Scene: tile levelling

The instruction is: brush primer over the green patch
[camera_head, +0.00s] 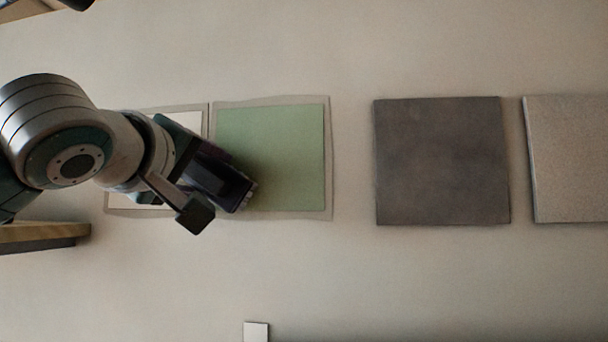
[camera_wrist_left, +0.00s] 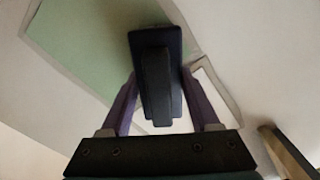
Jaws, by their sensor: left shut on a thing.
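The green patch (camera_head: 285,150) is a flat square with a pale border on the light wall-like surface. It also shows at the upper left of the left wrist view (camera_wrist_left: 85,45). My left gripper (camera_head: 215,178) is at the patch's lower left corner in the head view. Its purple fingers (camera_wrist_left: 160,105) are shut on a dark brush (camera_wrist_left: 155,60) with a block-shaped head and a handle. The patch looks evenly green where visible. My right gripper is not in view.
A white patch (camera_head: 188,119) lies left of the green one, partly behind my arm. A dark grey tile (camera_head: 442,160) and a speckled light tile (camera_head: 570,160) are to the right. A wooden ledge (camera_head: 40,232) is at lower left. A small white piece (camera_head: 256,332) is at the bottom.

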